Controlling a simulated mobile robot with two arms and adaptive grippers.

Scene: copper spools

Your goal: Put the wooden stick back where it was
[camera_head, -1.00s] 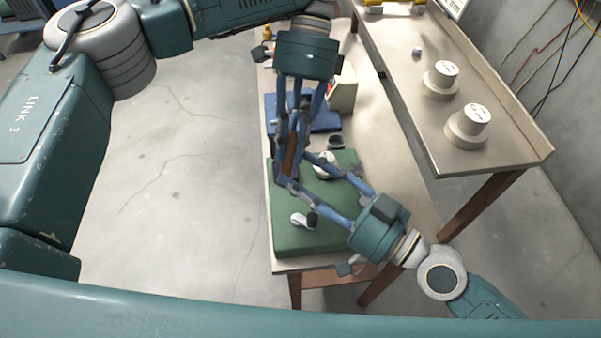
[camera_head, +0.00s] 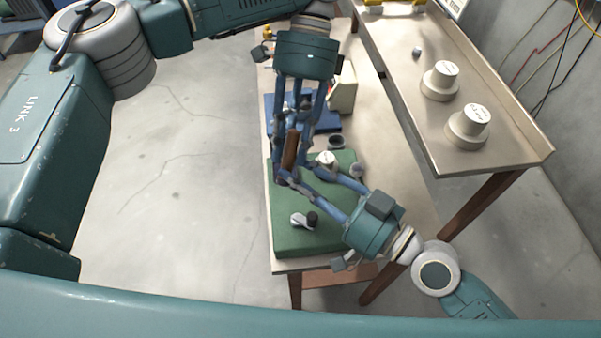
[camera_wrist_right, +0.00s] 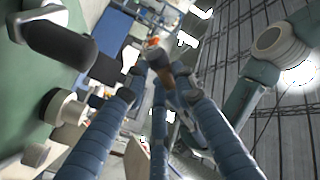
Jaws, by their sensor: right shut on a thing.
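The brown wooden stick (camera_head: 291,149) stands roughly upright over the green mat (camera_head: 287,235) in the head view. My right gripper (camera_head: 284,176), coming in from the lower right, is shut on its lower end. In the right wrist view, the stick (camera_wrist_right: 163,73) shows between the fingertips. My left gripper (camera_head: 290,140) reaches down from above, with its fingers around or beside the stick's upper part. The fingers overlap the stick and the blue thing behind, so I cannot tell whether they touch it.
The table (camera_head: 352,113) carries a blue tray (camera_head: 330,122), a dark ring (camera_head: 336,142), a pale spool (camera_head: 326,158) and a white-and-dark piece (camera_head: 303,220) on the mat. A side shelf (camera_head: 423,110) holds two large white spools (camera_head: 440,81).

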